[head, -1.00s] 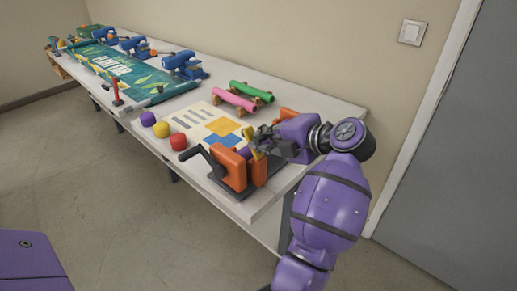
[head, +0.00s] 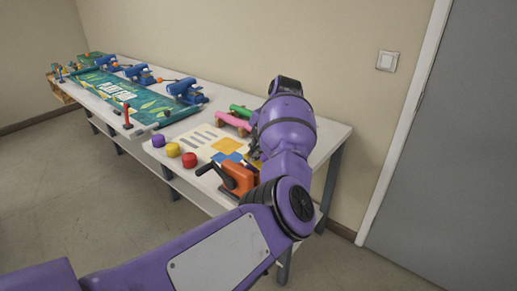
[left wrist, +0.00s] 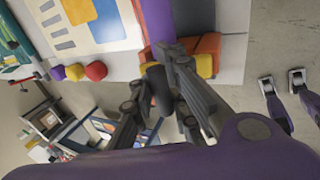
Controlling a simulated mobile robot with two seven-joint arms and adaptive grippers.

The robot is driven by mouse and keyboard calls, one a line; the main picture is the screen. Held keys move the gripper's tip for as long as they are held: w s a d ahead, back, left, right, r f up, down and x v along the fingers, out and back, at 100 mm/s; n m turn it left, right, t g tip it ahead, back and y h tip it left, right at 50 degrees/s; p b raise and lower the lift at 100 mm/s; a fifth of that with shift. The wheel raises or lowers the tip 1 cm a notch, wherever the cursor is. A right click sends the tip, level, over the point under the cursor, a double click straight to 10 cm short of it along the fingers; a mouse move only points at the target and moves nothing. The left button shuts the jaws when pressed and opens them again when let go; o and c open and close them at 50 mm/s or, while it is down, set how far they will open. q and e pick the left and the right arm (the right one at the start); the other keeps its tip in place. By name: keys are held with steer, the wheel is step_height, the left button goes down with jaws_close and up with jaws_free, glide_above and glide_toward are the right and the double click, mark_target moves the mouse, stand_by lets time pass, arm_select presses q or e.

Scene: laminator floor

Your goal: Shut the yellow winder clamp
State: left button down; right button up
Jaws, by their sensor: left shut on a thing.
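The orange winder (head: 237,178) with its black crank stands at the near end of the white table. A small bit of the yellow winder clamp (head: 257,163) shows behind the winder's front block; my arm hides the rest. My left gripper (head: 256,153) is beside the clamp and mostly hidden by my purple forearm. In the left wrist view, yellow (left wrist: 204,66) shows against the orange block, right beside a dark finger. My right gripper is not in view.
Purple, red and yellow knobs (head: 173,150) line the table's front edge. A printed sheet (head: 205,140) lies behind them, with pink (head: 233,121) and green rolls beyond. Blue presses (head: 186,93) and a green banner (head: 118,95) fill the far end. Floor in front is clear.

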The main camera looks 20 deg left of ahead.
arm_select(q)
steer(key=shift+w+a+g+h, duration=0.35)
steer(key=shift+a+h, duration=0.4)
steer(key=shift+h, duration=0.35)
steer(key=c, duration=1.7)
jaws_free()
steer(key=shift+a+f, duration=0.1)
steer(key=shift+f, duration=0.2)
steer(key=shift+s, duration=0.1)
steer(key=shift+d, duration=0.2)
steer(key=v, duration=1.2)
steer(key=shift+a, duration=0.25)
steer(key=shift+c, duration=0.3)
